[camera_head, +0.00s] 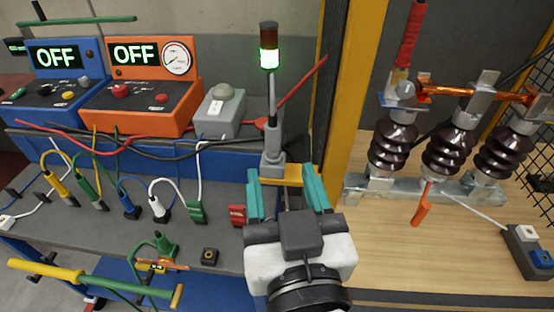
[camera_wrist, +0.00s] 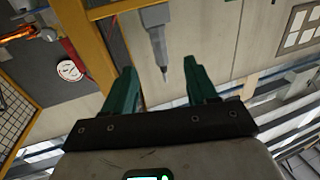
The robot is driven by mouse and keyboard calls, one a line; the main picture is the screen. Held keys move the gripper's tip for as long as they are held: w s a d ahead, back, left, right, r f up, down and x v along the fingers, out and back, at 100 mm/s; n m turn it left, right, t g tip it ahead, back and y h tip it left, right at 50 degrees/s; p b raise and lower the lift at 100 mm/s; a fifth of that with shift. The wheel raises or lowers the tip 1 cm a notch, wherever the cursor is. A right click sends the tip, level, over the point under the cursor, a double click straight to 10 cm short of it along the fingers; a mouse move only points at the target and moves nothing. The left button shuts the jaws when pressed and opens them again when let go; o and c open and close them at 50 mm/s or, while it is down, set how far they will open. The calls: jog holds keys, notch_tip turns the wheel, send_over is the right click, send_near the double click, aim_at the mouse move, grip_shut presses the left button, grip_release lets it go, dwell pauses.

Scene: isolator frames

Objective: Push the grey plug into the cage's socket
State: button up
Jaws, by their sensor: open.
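My gripper (camera_head: 283,171) is open and points away over the back of the bench, near the foot of the signal lamp. Nothing is between its fingers; they also show open in the wrist view (camera_wrist: 161,70). A pale plug with a dark body (camera_head: 160,208) and a white cable stands on the bench left of my gripper; I cannot tell if it is the grey plug. A grey box (camera_head: 528,250) with white and blue square faces is at far right on the wooden board, by the cage's mesh (camera_head: 544,135); I cannot tell if it is the socket.
The signal lamp (camera_head: 269,50) is lit green beyond my gripper. Yellow (camera_head: 60,188), green (camera_head: 92,194) and blue (camera_head: 127,205) plugs stand at left. The board's front is largely clear.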

jog(key=shift+v, duration=1)
jog(key=shift+w, duration=0.1)
